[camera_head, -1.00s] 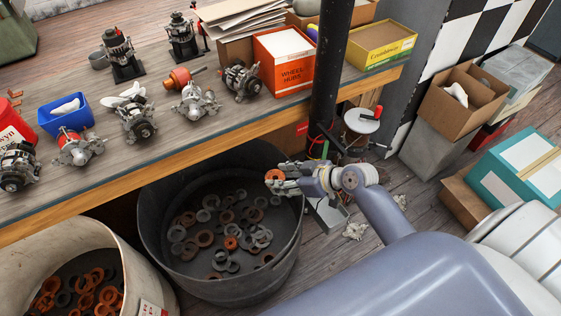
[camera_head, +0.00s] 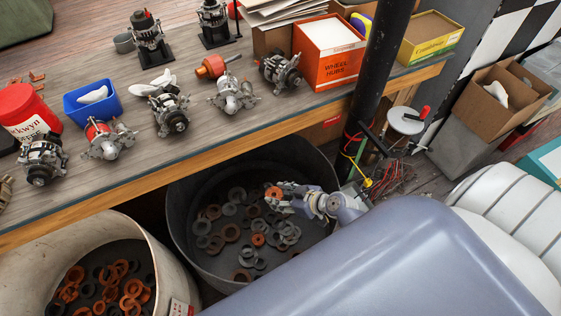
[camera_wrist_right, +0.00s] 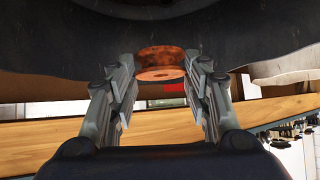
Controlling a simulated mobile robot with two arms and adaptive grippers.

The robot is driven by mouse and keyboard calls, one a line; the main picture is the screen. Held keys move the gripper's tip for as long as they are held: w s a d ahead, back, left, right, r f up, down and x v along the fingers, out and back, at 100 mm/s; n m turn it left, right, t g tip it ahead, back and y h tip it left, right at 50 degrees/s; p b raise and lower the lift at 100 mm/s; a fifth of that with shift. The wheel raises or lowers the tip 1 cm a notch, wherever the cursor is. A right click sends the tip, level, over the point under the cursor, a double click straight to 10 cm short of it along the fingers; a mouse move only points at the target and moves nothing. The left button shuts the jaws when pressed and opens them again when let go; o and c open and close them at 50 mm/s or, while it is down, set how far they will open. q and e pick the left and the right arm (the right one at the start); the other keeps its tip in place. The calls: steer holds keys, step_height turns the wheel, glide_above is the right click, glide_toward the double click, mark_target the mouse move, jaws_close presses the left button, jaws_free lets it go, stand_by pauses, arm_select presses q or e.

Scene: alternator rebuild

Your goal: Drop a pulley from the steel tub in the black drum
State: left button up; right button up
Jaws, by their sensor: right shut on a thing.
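My right gripper (camera_head: 279,198) is shut on a rusty orange ring-shaped pulley (camera_head: 273,192), seen also between the fingertips in the right wrist view (camera_wrist_right: 160,63). In the head view it is over the right part of the black drum (camera_head: 300,160). Several grey and rusty ring-shaped pulleys (camera_head: 231,232) lie on the drum floor below. A pale tub (camera_head: 165,275), probably the steel tub, stands at lower left with several orange and dark pulleys (camera_head: 132,288) inside. My right arm hides the drum's front right. My left gripper is not in view.
The wooden workbench (camera_head: 110,184) runs behind both containers and carries several alternators, a blue bin (camera_head: 91,104) and an orange box (camera_head: 328,62). A black post (camera_head: 380,80) and loose wires (camera_head: 395,178) stand just beyond the drum's right rim.

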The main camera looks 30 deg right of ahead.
step_height(320, 180, down, 7)
steer(key=b, duration=0.5)
steer(key=shift+f, duration=0.15)
steer(key=o, duration=1.3)
steer(key=shift+o, duration=0.4)
steer(key=v, duration=1.2)
